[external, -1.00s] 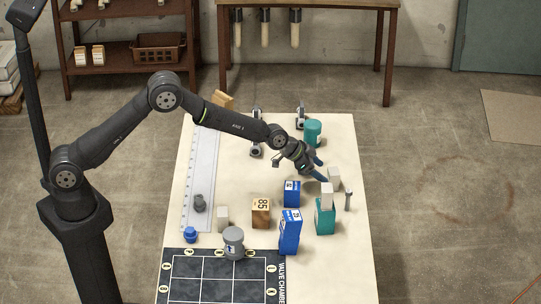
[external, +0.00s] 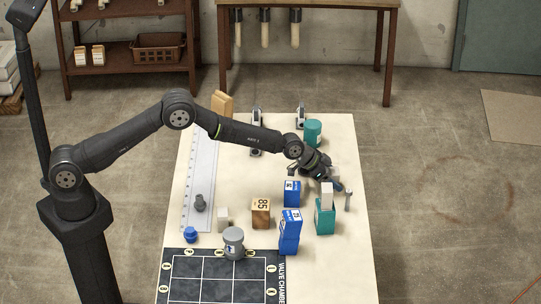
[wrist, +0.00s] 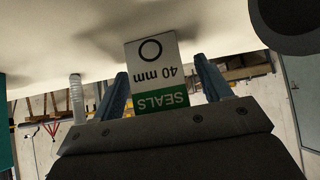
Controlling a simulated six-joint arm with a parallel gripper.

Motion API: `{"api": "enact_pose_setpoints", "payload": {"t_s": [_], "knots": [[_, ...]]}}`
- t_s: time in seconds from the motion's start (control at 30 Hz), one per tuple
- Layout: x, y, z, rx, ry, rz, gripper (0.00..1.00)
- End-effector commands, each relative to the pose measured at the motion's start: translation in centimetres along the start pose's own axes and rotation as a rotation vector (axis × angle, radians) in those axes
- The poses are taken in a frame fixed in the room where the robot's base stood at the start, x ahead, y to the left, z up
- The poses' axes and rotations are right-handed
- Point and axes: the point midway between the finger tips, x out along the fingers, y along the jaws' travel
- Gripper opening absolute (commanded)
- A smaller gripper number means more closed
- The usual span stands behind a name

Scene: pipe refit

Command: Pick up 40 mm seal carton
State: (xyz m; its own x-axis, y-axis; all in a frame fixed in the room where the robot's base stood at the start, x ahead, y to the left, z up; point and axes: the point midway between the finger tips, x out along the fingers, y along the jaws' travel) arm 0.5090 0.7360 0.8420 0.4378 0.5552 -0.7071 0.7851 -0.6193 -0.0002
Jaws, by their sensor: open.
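The 40 mm seal carton (wrist: 153,72), white with a green band reading SEALS, stands out between my fingers in the wrist view, its label upside down.
Blue boxes (external: 290,240) stand to the left-front, and a teal cylinder (external: 313,131) behind.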

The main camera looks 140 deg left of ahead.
Motion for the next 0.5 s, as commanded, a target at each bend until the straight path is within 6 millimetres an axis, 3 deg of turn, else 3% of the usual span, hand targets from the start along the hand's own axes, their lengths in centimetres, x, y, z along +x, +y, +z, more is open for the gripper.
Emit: {"api": "enact_pose_setpoints", "payload": {"t_s": [0.07,0.3,0.5], "knots": [[-0.01,0.0,0.0,0.0,0.0,0.0,0.67],[-0.03,-0.02,0.0,0.0,0.0,0.0,0.23],[-0.04,-0.02,-0.02,0.0,0.0,0.0,0.22]]}}
